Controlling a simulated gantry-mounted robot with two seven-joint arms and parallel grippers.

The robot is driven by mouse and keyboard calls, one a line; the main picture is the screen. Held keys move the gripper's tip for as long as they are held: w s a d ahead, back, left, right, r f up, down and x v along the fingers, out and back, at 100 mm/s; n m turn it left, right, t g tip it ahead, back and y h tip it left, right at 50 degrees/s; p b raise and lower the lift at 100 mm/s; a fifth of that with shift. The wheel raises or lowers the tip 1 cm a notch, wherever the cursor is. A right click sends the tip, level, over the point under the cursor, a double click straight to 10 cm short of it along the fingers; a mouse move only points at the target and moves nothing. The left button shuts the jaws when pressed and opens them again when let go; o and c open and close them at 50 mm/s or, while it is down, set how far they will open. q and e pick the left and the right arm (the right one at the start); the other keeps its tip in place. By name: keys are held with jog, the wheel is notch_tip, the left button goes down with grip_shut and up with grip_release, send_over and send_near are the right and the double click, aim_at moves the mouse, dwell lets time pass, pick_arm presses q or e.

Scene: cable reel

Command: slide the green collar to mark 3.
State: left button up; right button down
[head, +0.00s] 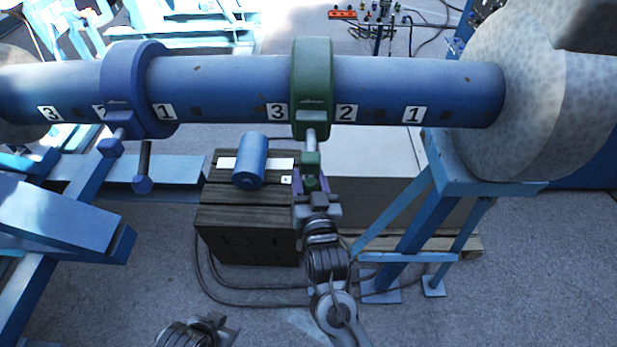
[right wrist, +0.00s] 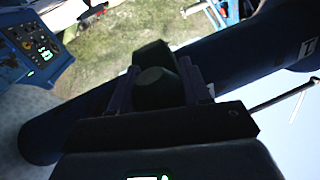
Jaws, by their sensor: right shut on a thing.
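The green collar (head: 311,75) sits around the blue bar (head: 230,80) in the head view. It lies between the label 3 (head: 277,112) at its left edge and the label 2 (head: 346,112) at its right, close to both. Its stem hangs down to a green knob (head: 311,160). My right gripper (head: 312,188) is below the collar, shut on this knob. In the right wrist view the dark knob (right wrist: 155,90) is between the fingers. My left gripper (head: 203,330) is low at the bottom edge, away from the bar; its opening is unclear.
The label 1 (head: 413,114) is further right. A large speckled flange (head: 510,90) ends the bar. A blue cylinder (head: 250,160) lies on a dark slatted crate (head: 245,218) below.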

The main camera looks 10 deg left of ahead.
jog(key=shift+s+a+r, duration=0.1)
jog(key=shift+a+r, duration=0.05)
jog(key=shift+a, duration=0.05)
jog(key=c, duration=0.8)
grip_release()
jog(key=shift+c, duration=0.2)
jog(key=o, duration=0.3)
jog(key=shift+a, duration=0.15)
jog(key=shift+s+d, duration=0.35)
jog(key=shift+s, duration=0.15)
jog(key=b+v, duration=0.2)
jog(key=v, duration=0.7)
jog(key=shift+s+b, duration=0.25)
jog(key=shift+b, duration=0.05)
